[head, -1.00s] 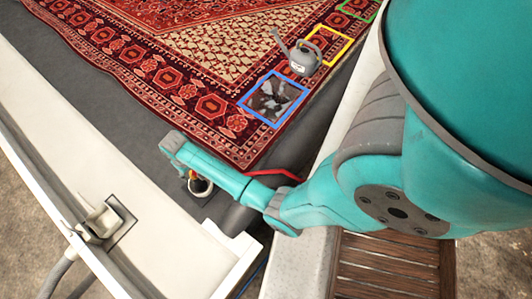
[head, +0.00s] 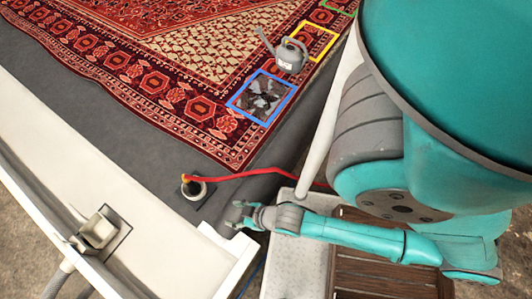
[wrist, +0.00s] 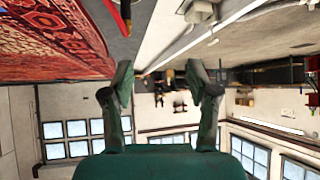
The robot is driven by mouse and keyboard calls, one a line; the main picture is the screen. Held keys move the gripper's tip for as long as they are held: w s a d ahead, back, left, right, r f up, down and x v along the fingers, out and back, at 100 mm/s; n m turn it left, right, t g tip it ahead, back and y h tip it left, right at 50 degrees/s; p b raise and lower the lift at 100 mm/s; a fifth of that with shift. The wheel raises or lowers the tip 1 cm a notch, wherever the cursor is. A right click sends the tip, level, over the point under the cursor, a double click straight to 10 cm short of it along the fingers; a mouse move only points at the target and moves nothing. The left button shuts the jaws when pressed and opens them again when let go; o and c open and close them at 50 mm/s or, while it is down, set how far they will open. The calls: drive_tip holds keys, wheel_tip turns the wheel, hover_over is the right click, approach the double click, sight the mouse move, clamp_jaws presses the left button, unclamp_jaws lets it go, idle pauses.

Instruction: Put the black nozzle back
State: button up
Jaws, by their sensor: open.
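I cannot make out the black nozzle with certainty. A red hose (head: 245,174) runs across the grey floor to a small brass-coloured end (head: 185,179) at a pale round cup with a dark inside (head: 197,189). My gripper (head: 238,215) is open and empty, to the right of and nearer than the cup, by the corner of the white wall. In the wrist view my gripper's two fingers (wrist: 164,82) stand apart with nothing between them. The red hose's end (wrist: 126,18) shows at the top of that view.
A patterned rug (head: 190,60) covers the pit floor. A blue frame (head: 283,108) around a dark patch, a yellow frame (head: 325,52) and a grey watering can (head: 290,56) are on it. White walls (head: 100,170) edge the pit; a slatted wooden platform (head: 365,270) is near.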

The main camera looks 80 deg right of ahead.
drive_tip(key=s+r+t, duration=0.1)
drive_tip(key=s+r, duration=0.2)
drive_tip(key=r, duration=0.5)
drive_tip(key=s+a+r+n+t, duration=0.1)
drive_tip(key=s+r+t, duration=0.1)
drive_tip(key=s+r, duration=0.2)
drive_tip(key=s+a+r+t+y, duration=0.1)
drive_tip(key=s+r+t, duration=0.1)
drive_tip(key=r, duration=0.9)
drive_tip(key=shift+s+a+r+n, duration=0.25)
drive_tip(key=shift+s+r+n, duration=0.05)
drive_tip(key=shift+s, duration=0.4)
